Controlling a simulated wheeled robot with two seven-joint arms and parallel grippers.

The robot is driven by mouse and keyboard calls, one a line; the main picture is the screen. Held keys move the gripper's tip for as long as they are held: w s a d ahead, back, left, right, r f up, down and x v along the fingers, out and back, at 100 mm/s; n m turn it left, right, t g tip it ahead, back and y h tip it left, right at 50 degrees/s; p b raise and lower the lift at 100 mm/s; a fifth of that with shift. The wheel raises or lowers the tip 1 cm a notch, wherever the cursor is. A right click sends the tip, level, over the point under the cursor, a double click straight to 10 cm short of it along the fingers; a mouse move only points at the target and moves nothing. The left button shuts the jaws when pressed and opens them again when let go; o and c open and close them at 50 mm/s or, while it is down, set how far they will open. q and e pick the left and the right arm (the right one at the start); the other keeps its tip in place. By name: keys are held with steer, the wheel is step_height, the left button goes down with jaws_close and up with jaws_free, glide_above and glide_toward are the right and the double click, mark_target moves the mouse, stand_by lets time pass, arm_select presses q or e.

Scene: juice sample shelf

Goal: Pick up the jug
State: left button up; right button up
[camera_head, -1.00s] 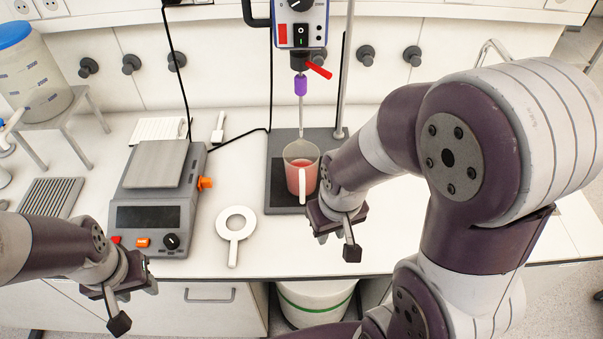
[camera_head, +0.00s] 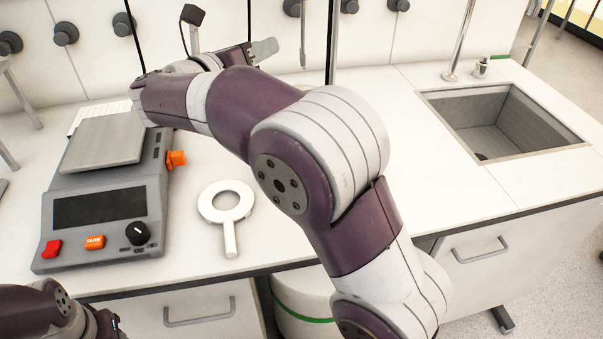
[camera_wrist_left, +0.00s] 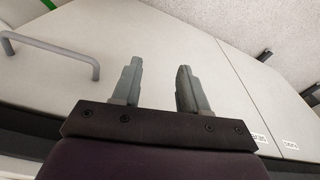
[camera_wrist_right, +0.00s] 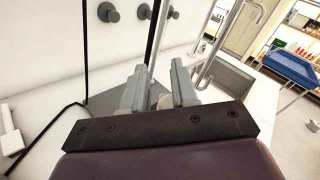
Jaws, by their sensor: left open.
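The jug cannot be made out in the head view, where my right arm covers the middle of the bench. My right gripper (camera_head: 262,50) reaches to the back of the bench, near the stirrer stand's rods. In the right wrist view its fingers (camera_wrist_right: 160,65) stand apart. A small pale patch (camera_wrist_right: 164,102) shows between them, and I cannot tell whether it is the jug. My left gripper (camera_wrist_left: 158,66) is open and empty in front of the cabinet doors, below the bench top.
A balance (camera_head: 105,195) stands on the left. A white ring with a handle (camera_head: 226,205) lies beside it. A sink (camera_head: 500,125) is at the right, with clear bench before it. The stirrer stand's dark base (camera_wrist_right: 110,102) shows in the right wrist view. Knobs (camera_head: 65,34) line the back wall.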

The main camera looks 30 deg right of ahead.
steer(key=s+a+f+m+g+y+b, duration=0.1)
steer(key=s+a+f+m+g+b, duration=0.15)
steer(key=s+f+m+g, duration=0.3)
steer(key=s+a+f+m+g+y+b, duration=0.1)
steer(key=s+a+f+m+g+b, duration=0.1)
steer(key=s+f+m+g+b, duration=0.3)
steer(key=shift+m+t, duration=0.45)
steer(key=shift+t, duration=0.3)
steer(key=b+x, duration=0.4)
steer(key=x, duration=0.9)
steer(key=shift+w+f, duration=0.1)
steer(key=shift+w, duration=0.05)
arm_select(q)
step_height(320, 180, down, 15)
arm_select(e)
steer(key=shift+a+h, duration=0.1)
steer(key=shift+h, duration=0.2)
jaws_close()
